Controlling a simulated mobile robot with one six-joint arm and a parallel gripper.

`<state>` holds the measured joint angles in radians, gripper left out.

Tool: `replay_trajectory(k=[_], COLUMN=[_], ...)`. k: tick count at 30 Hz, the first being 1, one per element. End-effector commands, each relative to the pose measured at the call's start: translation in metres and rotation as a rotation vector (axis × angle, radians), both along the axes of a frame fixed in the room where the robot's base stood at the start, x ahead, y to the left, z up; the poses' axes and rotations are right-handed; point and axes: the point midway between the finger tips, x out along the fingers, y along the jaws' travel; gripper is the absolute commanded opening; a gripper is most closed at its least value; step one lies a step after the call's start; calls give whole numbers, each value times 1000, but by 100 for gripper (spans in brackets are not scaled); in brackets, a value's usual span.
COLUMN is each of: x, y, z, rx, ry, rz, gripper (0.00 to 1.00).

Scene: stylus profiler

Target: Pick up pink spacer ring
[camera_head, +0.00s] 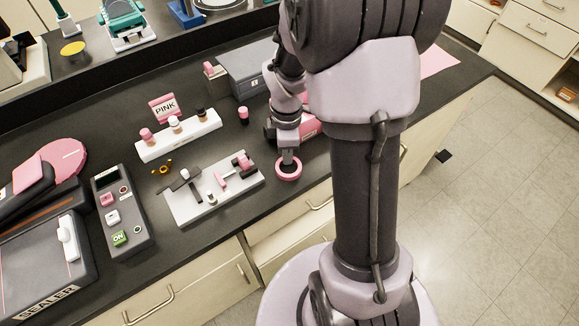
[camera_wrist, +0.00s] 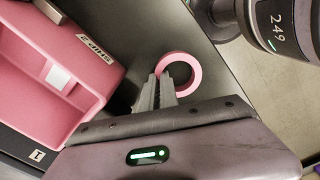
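The pink spacer ring (camera_head: 289,179) is a plain round band near the front edge of the dark counter in the head view. It also shows in the wrist view (camera_wrist: 190,60), just past my fingertips. My gripper (camera_wrist: 160,80) has its two grey fingers close together, one on each side of the ring's near wall, with one fingertip in the hole. The fingers appear shut on that wall. In the head view my gripper (camera_head: 288,158) points down at the ring's far side. I cannot tell whether the ring touches the counter.
A pink machine (camera_wrist: 60,75) stands close beside my gripper; my arm partly hides it in the head view.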

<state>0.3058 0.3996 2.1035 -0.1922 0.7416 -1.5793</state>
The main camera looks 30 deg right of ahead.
Motion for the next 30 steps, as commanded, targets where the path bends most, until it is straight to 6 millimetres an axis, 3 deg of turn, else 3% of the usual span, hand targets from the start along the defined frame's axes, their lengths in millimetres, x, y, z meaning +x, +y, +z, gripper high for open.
replay_trajectory(k=[10, 18, 23, 30], x=[0, -3, -35, -99], y=[0, 1, 16, 46], z=[6, 41, 42, 48], rx=[0, 0, 0, 0], ry=[-1, 0, 1, 0], rz=[0, -1, 0, 1], gripper=[0, 0, 0, 0])
